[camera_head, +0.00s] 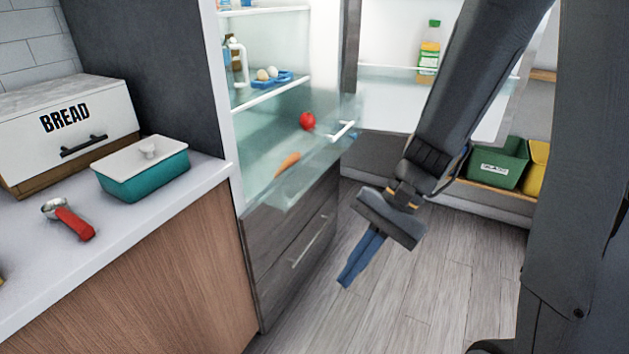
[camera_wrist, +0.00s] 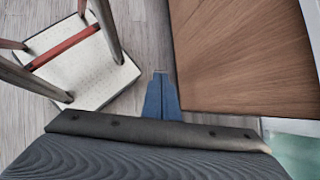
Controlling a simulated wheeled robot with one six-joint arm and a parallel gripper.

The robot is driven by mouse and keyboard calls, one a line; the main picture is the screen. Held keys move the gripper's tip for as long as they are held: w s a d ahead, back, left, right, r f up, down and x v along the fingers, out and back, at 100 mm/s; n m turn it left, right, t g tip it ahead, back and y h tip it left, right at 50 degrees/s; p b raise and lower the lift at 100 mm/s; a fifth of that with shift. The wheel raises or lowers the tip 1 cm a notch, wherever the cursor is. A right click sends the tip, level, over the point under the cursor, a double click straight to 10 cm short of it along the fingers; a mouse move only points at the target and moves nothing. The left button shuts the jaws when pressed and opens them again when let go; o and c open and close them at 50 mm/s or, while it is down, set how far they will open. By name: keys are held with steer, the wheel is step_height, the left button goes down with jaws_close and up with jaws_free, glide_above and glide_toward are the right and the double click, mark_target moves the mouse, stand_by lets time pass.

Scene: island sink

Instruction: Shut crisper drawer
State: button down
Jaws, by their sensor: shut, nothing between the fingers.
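The clear crisper drawer (camera_head: 327,152) sticks out of the open fridge at its bottom, with a white handle (camera_head: 342,131) on its front. A red round item and an orange carrot-like item show in it. My gripper (camera_head: 346,282) hangs in front of and to the right of the drawer, lower than it and apart from it, over the floor. Its blue fingers are together and empty, pointing down. In the wrist view the closed fingers (camera_wrist: 162,97) show over the floor; the drawer's front is not clearly seen there.
The open fridge door (camera_head: 385,95) stands behind my arm. Dark lower drawers (camera_head: 290,240) are below the crisper. The counter (camera_head: 130,225) at left holds a bread box (camera_head: 65,125) and teal dish (camera_head: 145,175). A stool (camera_wrist: 85,70) shows in the wrist view.

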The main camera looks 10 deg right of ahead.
steer(key=w+a+m+t+y+b, duration=0.1)
steer(key=w+a+m+t+y, duration=0.15)
steer(key=w+m+y, duration=0.45)
steer(key=m+t+b, duration=0.2)
steer(key=m+t, duration=0.7)
steer(key=t, duration=0.2)
glide_toward(299, 173)
steer(key=shift+y, duration=0.4)
steer(key=x, duration=0.2)
steer(key=p+x, duration=0.1)
steer(key=x, duration=0.2)
steer(key=shift+w+a+f, duration=0.1)
steer(key=shift+a+f, duration=0.1)
steer(key=shift+a, duration=0.1)
steer(key=shift+w+a, duration=0.3)
